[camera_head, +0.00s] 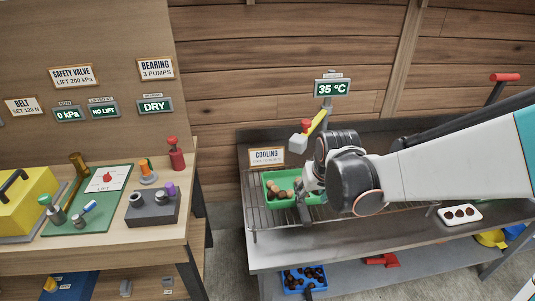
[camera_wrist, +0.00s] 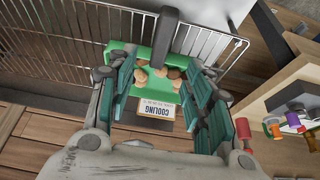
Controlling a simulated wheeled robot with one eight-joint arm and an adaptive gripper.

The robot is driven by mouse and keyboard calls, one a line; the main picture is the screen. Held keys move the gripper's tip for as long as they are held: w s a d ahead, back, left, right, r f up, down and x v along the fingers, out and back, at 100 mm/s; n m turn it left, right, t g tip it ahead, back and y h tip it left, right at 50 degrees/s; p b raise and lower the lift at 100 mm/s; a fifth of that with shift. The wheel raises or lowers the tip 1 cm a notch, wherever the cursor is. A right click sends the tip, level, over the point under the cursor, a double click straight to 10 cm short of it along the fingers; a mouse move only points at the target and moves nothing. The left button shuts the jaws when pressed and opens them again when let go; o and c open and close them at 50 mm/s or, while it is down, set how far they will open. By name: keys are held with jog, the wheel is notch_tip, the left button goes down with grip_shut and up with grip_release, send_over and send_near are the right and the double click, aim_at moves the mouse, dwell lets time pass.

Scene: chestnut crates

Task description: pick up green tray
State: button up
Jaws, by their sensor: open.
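The green tray (camera_head: 267,189) rests on a wire rack and holds several brown and tan round chestnuts. Its right part is hidden behind my gripper (camera_head: 308,187) in the head view. In the wrist view the green tray (camera_wrist: 118,48) lies between and beyond the fingers of my gripper (camera_wrist: 163,92). The fingers are spread apart, one on each side, with nothing held. A dark grey bar (camera_wrist: 166,40) crosses in front of the tray there. I cannot tell whether the fingers touch the tray.
The wire rack (camera_head: 258,221) stands on a grey bench. A cooling sign (camera_head: 267,157) stands behind the tray, and a 35 °C display (camera_head: 332,88) rises above. A white tray (camera_head: 460,213) lies to the right. A wooden workbench (camera_head: 160,234) with tools is at left.

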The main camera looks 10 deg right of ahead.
aim_at(304, 208)
jog(key=shift+a+f, duration=0.1)
jog(key=shift+f, duration=0.5)
jog(key=b+x, duration=0.2)
jog(key=x, duration=0.5)
jog(key=shift+b, duration=0.3)
jog(key=shift+w+b+x, duration=0.2)
jog(key=shift+b+x, duration=1.05)
jog(key=shift+x, duration=1.85)
jog(key=shift+f, duration=0.1)
grip_shut()
